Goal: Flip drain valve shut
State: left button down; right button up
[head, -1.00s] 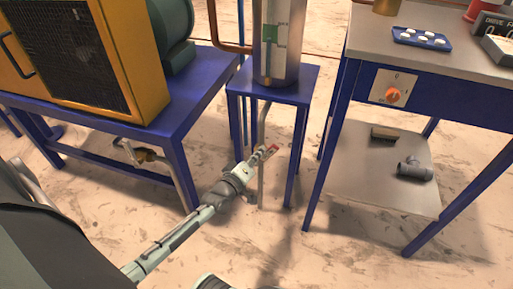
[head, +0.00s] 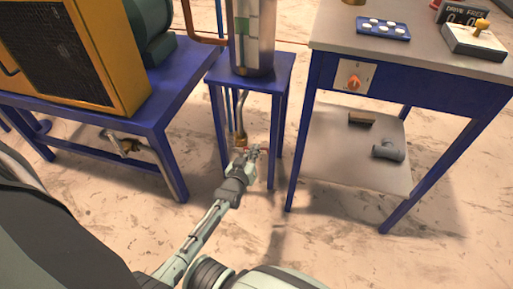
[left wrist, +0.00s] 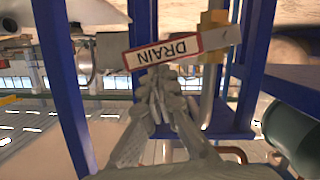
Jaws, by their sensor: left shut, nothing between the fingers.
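The drain valve is a small brass body (head: 240,139) on the pipe under the metal cylinder; its brass part also shows at the upper right in the left wrist view (left wrist: 213,35). Its flat lever carries a white label with a red border reading DRAIN (left wrist: 163,50), upside down and lying roughly level across that view. My left gripper (head: 253,152) is at the valve, shut and empty. In the left wrist view its fingertips (left wrist: 162,74) are together right at the label's lower edge; I cannot tell whether they touch the lever. My right gripper is out of view.
The cylinder (head: 253,40) stands on a narrow blue stand (head: 278,68), whose legs flank the valve closely. A blue bench with a yellow machine (head: 85,50) is on the left. A table with a lower shelf (head: 345,165) is on the right. Floor in front is clear.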

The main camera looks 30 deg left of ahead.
pick_arm(q)
jog(key=shift+w+d+f+m+b, duration=0.1)
jog(key=shift+d+f+m+b, duration=0.15)
jog(key=shift+f, duration=0.3)
jog(key=shift+w+d+f+m+b, duration=0.15)
jog(key=shift+f+m, duration=0.2)
jog(key=shift+f, duration=0.2)
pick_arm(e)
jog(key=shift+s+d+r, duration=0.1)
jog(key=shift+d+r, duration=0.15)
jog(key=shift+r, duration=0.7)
pick_arm(q)
jog(key=shift+s+r, duration=0.1)
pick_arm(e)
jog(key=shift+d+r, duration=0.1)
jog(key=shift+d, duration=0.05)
